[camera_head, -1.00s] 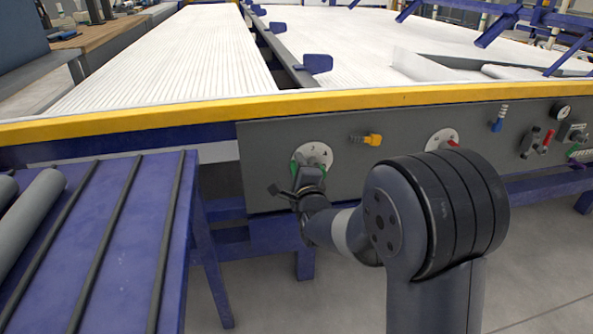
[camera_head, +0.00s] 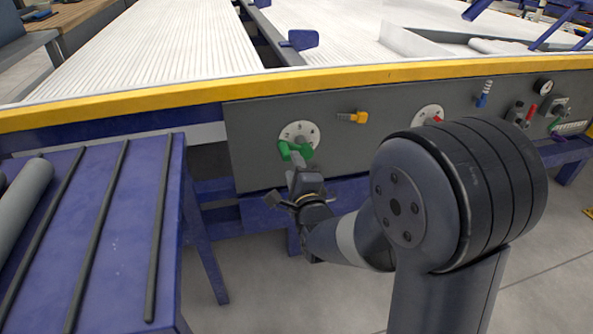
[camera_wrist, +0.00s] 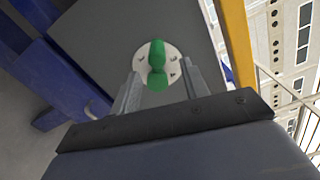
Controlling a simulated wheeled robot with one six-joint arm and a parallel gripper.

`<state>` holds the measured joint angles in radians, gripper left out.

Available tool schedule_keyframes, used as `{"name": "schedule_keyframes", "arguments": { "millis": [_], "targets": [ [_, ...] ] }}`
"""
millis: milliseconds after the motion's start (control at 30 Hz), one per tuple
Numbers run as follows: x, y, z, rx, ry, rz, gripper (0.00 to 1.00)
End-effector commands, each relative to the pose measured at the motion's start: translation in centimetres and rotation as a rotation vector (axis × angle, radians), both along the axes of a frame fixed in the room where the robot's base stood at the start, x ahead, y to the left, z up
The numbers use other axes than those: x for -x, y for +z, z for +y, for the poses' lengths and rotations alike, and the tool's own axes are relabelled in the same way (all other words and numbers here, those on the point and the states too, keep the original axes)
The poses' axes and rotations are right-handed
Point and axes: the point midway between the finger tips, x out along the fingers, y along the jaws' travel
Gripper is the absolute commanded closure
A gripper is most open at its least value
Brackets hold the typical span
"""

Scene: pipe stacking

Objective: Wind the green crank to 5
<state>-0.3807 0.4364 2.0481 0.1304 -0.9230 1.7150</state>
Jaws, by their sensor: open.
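The green crank (camera_head: 294,151) sits on a round white dial (camera_head: 301,131) with dark marks, on the grey panel. In the wrist view the green crank (camera_wrist: 157,66) lies across the dial (camera_wrist: 171,55), between and beyond the finger tips. The dial's numbers are too small to read. My gripper (camera_head: 294,170) is just below and in front of the crank in the head view, apart from it as far as I can tell.
The grey panel (camera_head: 262,169) also carries a yellow handle (camera_head: 352,117), a red handle on another dial (camera_head: 429,117) and a blue handle (camera_head: 484,95). A yellow rail (camera_head: 200,99) runs above the panel. A blue table (camera_head: 110,240) with grey pipes (camera_head: 22,205) stands at left.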

Motion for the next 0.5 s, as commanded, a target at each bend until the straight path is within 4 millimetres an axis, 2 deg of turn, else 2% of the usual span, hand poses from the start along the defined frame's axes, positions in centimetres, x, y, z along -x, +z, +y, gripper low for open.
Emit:
{"name": "schedule_keyframes", "arguments": {
  "millis": [200, 500],
  "targets": [
    [1.7, 0.0, -0.5, 0.0, 0.0, 0.0, 0.57],
    [1.9, 0.0, -0.6, 0.0, 0.0, -0.001, 0.57]
  ]
}}
